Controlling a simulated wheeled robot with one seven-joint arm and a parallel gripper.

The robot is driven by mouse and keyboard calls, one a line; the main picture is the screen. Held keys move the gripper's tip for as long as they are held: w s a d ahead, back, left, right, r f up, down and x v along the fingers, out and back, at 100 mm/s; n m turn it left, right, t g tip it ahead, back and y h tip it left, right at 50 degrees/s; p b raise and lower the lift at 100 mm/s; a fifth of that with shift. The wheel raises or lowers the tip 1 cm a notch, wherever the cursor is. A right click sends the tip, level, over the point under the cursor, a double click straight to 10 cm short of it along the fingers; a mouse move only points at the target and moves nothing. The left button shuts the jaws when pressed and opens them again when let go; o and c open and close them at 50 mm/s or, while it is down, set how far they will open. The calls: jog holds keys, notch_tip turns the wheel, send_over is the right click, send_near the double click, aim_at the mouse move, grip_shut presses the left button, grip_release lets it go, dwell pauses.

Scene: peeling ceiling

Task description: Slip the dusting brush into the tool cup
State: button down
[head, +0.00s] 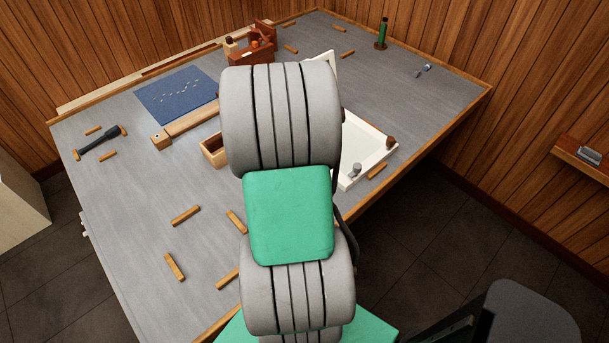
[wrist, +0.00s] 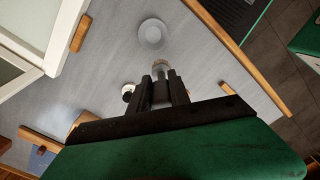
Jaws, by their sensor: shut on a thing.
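My gripper (wrist: 160,88) shows in the wrist view, its two dark fingers shut on a short grey cylinder with a pale tan end, which I take to be the dusting brush (wrist: 160,67). Most of the brush is hidden between the fingers. A round, light grey thing with a paler rim (wrist: 152,34), possibly the tool cup seen from above, stands on the grey table just beyond the brush and apart from it. In the head view my arm hides the gripper, and I cannot make out the brush or cup there.
A white-rimmed tray (head: 381,157) lies right of my arm. Several wooden blocks (head: 185,215) are scattered on the table (head: 130,220). A blue mat (head: 172,98), a dark hammer-like tool (head: 100,140) and a red-brown tool carrier (head: 252,54) lie farther left and back. A green cylinder (head: 382,32) stands far right.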

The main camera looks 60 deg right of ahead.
jog(key=s+d+n, duration=0.1)
jog(key=s+d, duration=0.3)
jog(key=shift+s+d+r+n, duration=0.2)
jog(key=shift+s+r+n, duration=0.05)
jog(key=shift+s+n, duration=0.05)
jog(key=shift+s+d+f+b, duration=0.1)
jog(key=shift+f+b, duration=0.85)
jog(key=shift+f, duration=0.5)
jog(key=shift+s+d+f+b, duration=0.1)
jog(key=shift+f+b, duration=0.85)
jog(key=shift+f, duration=0.45)
jog(key=shift+f+b, duration=0.65)
jog(key=shift+f, duration=0.25)
jog(key=shift+a, duration=0.1)
jog(key=c, duration=1.1)
grip_release()
jog(key=shift+c, duration=0.2)
jog(key=shift+r, duration=0.1)
